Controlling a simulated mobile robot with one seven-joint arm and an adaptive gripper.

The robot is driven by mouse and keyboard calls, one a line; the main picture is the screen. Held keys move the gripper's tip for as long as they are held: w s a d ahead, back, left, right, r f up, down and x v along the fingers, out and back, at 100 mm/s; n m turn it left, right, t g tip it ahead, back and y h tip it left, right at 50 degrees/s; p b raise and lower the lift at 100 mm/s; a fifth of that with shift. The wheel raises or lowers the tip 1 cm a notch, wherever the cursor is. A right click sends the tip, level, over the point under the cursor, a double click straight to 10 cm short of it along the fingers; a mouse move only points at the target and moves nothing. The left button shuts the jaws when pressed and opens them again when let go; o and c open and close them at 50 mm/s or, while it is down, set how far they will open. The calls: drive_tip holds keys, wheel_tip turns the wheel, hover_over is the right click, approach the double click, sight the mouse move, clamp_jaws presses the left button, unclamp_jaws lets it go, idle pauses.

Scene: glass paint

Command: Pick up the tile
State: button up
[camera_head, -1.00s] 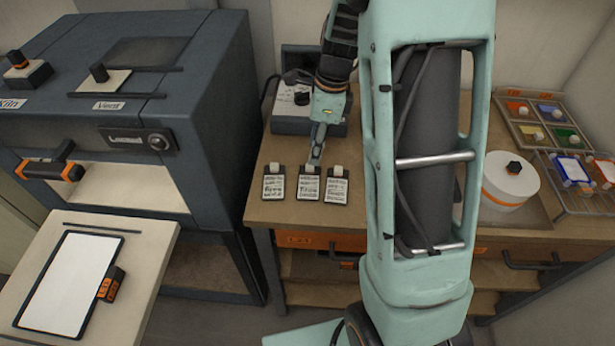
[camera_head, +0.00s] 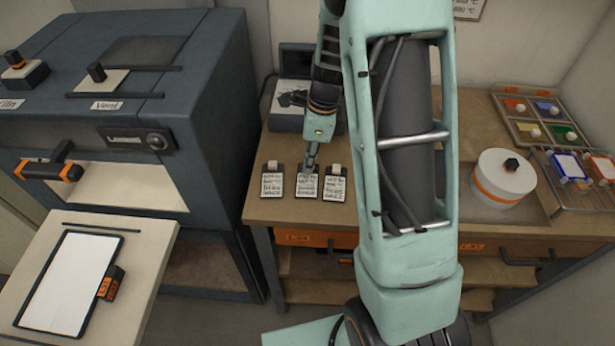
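My gripper (camera_head: 311,159) points down at the workbench, at the top end of the middle of three small dark-edged cards with printed text (camera_head: 307,184). The gripper looks narrow from here, and I cannot tell whether its fingers are open or touching the card's pale tab. Similar cards lie to its left (camera_head: 272,184) and right (camera_head: 335,187). A white, blue-edged tile-like piece (camera_head: 571,167) rests in a wire rack (camera_head: 553,197) at the far right. A red-edged one (camera_head: 603,170) is beside it. The gripper is far from both.
A dark kiln (camera_head: 150,75) stands at left, with a pale shelf (camera_head: 148,255) before it. A grey device (camera_head: 288,121) stands behind the gripper. A white round pot (camera_head: 503,176) and a tray of coloured compartments (camera_head: 509,116) are at right. My arm hides the bench's middle.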

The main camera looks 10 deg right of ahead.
sight(310, 183)
clamp_jaws()
drive_tip(key=shift+r, duration=0.2)
drive_tip(key=shift+r+p, duration=0.5)
drive_tip(key=shift+p, duration=0.1)
drive_tip(key=r+p, duration=0.2)
drive_tip(key=r, duration=0.1)
drive_tip(key=shift+s+r+p, duration=0.15)
drive_tip(key=shift+s+p, duration=0.2)
drive_tip(key=shift+p, duration=0.05)
drive_tip(key=s+a+r+p, duration=0.2)
drive_tip(key=s+r+p, duration=0.2)
drive_tip(key=s+r, duration=0.7)
drive_tip(key=shift+s+a+r, duration=0.2)
drive_tip(key=shift+s+a, duration=0.1)
drive_tip(key=shift+s, duration=0.75)
